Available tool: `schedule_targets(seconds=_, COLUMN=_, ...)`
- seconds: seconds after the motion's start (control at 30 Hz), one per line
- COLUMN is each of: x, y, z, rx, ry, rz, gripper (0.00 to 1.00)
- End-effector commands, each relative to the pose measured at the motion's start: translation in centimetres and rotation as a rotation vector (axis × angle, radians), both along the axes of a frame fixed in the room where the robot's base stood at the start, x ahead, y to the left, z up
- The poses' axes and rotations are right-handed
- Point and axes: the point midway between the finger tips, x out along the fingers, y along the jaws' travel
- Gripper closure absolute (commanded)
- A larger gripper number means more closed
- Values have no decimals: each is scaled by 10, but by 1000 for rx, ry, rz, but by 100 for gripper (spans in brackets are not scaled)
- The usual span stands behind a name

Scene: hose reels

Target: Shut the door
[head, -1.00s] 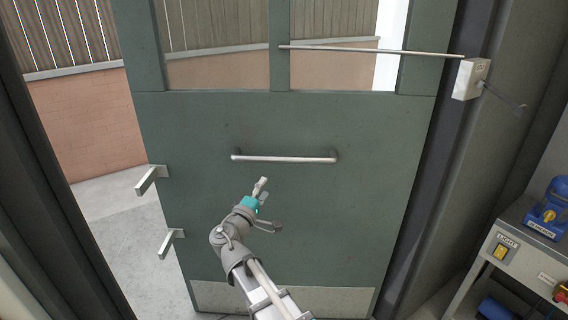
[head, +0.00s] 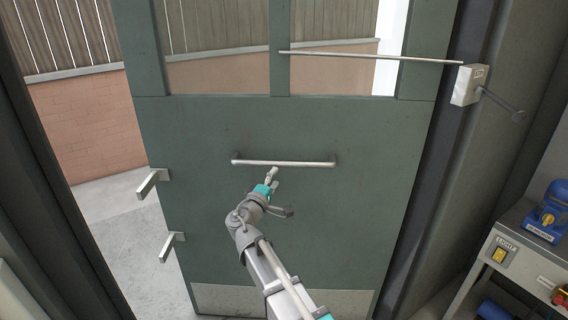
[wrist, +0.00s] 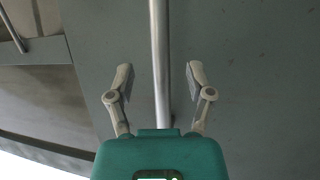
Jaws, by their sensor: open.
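The green door (head: 210,130) stands ajar in the head view, with a gap at its left side showing the outside. A horizontal silver bar handle (head: 285,163) runs across its middle. In the wrist view the bar (wrist: 160,60) runs upright in the picture, between the two open fingers of my gripper (wrist: 159,78). The fingers stand apart on either side of the bar and are not closed on it. Whether anything touches the bar cannot be told.
Two lever handles (head: 153,182) stick out at the door's left edge. A thin rod (head: 370,55) runs across the window to a white box (head: 467,85) on the right frame. A bench (head: 500,275) with switches and a blue device (head: 548,212) stands at the right.

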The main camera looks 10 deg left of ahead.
Motion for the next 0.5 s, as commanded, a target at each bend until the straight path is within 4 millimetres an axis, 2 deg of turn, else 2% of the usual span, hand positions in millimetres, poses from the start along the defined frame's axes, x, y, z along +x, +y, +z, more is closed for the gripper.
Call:
schedule_targets(seconds=0.03, x=11, y=-1, z=3, rx=0, ry=0, rz=-2, gripper=32)
schedule_targets(seconds=0.2, x=35, y=-6, z=8, rx=1, ry=0, rz=-1, gripper=32)
schedule_targets(seconds=0.5, x=64, y=-13, z=12, rx=0, ry=0, rz=0, gripper=32)
